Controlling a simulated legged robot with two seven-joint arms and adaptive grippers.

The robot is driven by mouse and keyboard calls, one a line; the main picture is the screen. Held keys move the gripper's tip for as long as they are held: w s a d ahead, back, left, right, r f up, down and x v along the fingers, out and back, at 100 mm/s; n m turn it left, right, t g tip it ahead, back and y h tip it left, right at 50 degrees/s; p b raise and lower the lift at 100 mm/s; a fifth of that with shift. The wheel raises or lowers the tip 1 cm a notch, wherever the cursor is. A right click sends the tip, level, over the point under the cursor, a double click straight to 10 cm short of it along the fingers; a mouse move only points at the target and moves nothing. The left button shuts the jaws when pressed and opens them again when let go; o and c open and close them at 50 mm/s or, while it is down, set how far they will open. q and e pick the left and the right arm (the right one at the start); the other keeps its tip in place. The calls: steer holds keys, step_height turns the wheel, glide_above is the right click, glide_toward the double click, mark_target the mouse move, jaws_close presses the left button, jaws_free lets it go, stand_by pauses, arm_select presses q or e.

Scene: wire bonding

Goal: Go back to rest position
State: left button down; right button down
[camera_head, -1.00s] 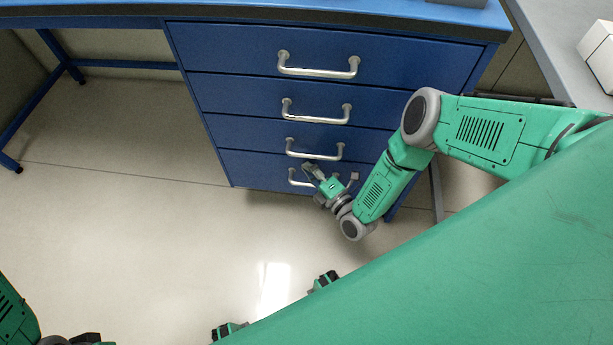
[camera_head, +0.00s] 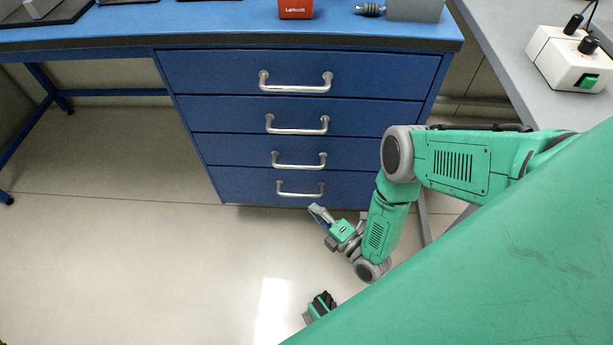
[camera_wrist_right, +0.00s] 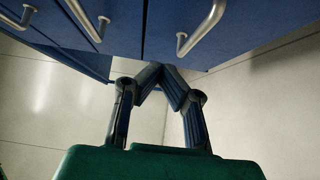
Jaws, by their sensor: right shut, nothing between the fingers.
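My right gripper (camera_head: 318,212) hangs low in front of the blue drawer unit (camera_head: 180,82), near the foot of its bottom drawer. In the right wrist view its fingers (camera_wrist_right: 162,75) meet at the tips, with nothing held between them. The drawer fronts and their metal handles (camera_wrist_right: 203,30) show close above the fingers there. My right arm bends down from the right side of the head view.
The drawers all look closed. On the blue bench top are a red box (camera_head: 296,9) and a grey box (camera_head: 414,10). A grey table at the right holds a white box with a green switch (camera_head: 570,60). The floor (camera_head: 120,240) at left is clear.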

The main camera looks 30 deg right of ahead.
steer(key=s+a+r+m+g+p, duration=0.3)
steer(key=a+r+m+g, duration=0.2)
steer(key=a+m+g, duration=0.25)
steer(key=s+d+r+m+g+h+p, duration=0.1)
steer(key=s+d+r+m+g+h, duration=0.1)
steer(key=s+d+r+m+g, duration=0.2)
steer(key=s+d+r+m+g+h+p, duration=0.1)
steer(key=s+d+r+m+g, duration=0.4)
steer(key=s, duration=0.8)
step_height(320, 180, up, 5)
steer(key=d+m, duration=0.1)
steer(key=m, duration=0.2)
steer(key=shift+h+p, duration=0.35)
steer(key=shift+h, duration=0.05)
steer(key=shift+a+r, duration=0.1)
steer(key=shift+a, duration=0.15)
steer(key=shift+d, duration=0.15)
